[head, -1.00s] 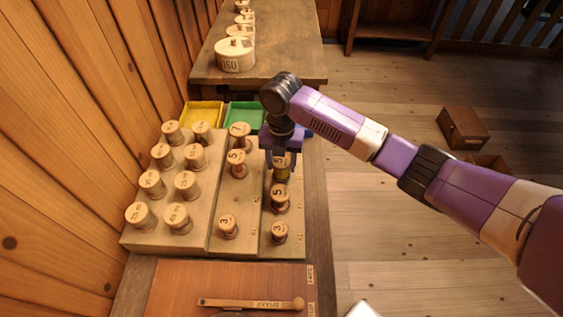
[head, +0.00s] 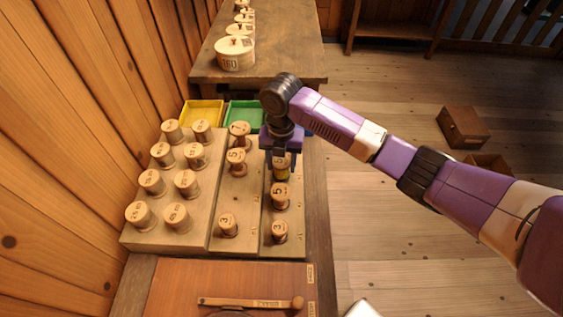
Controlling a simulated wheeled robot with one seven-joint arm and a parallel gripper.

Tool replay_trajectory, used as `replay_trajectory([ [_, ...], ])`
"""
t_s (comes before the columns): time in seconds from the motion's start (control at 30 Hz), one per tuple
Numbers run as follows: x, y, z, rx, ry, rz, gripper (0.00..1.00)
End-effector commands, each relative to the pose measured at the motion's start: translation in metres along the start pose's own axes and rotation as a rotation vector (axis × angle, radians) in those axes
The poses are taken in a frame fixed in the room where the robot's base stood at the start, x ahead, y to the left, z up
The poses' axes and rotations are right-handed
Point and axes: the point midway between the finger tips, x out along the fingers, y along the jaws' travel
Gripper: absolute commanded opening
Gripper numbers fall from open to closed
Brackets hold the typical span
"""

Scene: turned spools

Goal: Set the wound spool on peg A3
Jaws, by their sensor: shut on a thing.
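My gripper (head: 281,158) points down over the right-hand peg strip (head: 269,247) and is shut on a spool (head: 282,173). The spool is upright, with a pale wooden top and dark and yellow winding below it. The fingers and purple gripper body hide part of it. I cannot tell whether its foot touches the strip or which peg is under it. Two other spools stand on this strip in front of it, one marked 5 (head: 280,196) and one marked 3 (head: 280,231). The peg letters are too small to read.
The middle strip (head: 243,205) carries spools at its back and front, with a bare stretch between. A block at left (head: 165,238) holds several pale spools. Yellow (head: 203,112) and green (head: 243,113) trays lie behind. A wooden handle (head: 250,303) lies in front.

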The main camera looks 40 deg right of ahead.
Motion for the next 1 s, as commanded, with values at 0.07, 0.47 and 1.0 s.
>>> replay_trajectory([
  [0.07, 0.002, 0.000, 0.000, 0.000, 0.000, 0.000, 0.10],
  [0.47, 0.006, 0.000, 0.000, 0.000, 0.000, 0.000, 0.59],
  [1.0, -0.014, 0.000, 0.000, 0.000, 0.000, 0.000, 0.59],
])
